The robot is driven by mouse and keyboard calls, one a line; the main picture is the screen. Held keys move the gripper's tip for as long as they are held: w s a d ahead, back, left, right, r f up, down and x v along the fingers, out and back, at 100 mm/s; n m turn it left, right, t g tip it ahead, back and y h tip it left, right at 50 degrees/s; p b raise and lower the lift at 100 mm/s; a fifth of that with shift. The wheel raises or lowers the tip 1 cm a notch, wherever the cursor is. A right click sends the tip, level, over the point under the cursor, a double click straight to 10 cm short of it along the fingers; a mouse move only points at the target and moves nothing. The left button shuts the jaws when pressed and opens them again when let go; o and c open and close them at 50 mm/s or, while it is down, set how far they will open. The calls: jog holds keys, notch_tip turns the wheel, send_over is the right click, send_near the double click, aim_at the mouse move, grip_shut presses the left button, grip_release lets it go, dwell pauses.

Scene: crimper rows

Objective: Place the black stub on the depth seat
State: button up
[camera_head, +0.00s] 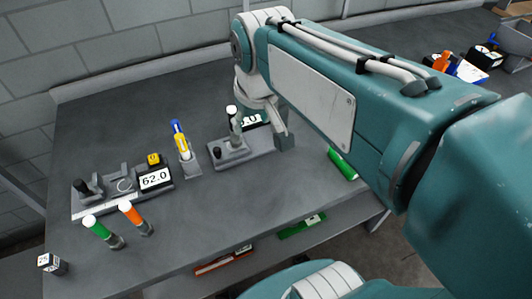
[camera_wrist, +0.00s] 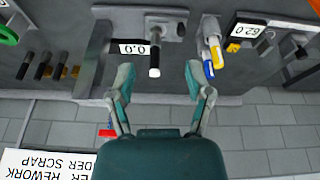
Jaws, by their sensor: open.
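The black stub (camera_head: 233,124), dark with a white end, stands upright on the grey depth fixture (camera_head: 215,163) with the 0.0 display (camera_head: 252,119). In the wrist view the stub (camera_wrist: 154,58) points towards me, with its white end nearest, beside the 0.0 display (camera_wrist: 133,48). My gripper (camera_wrist: 158,74) is open, with one finger on each side of the stub and gaps visible on both sides. In the head view my arm hides part of the display and my gripper (camera_head: 264,130) is partly hidden. The seat under the stub is not clearly visible.
A yellow-and-blue tool (camera_head: 181,141) stands left of the fixture. Further left are a 62.0 display (camera_head: 156,179) and a grey fixture with a black knob (camera_head: 83,187). Green (camera_head: 102,231) and orange (camera_head: 135,217) stubs stand at the front left. Bare bench lies in front.

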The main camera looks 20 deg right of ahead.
jog(key=s+f+m+t, duration=0.1)
jog(key=s+f, duration=0.3)
jog(key=s, duration=0.4)
jog(key=shift+s+t, duration=0.25)
jog(key=shift+t, duration=0.25)
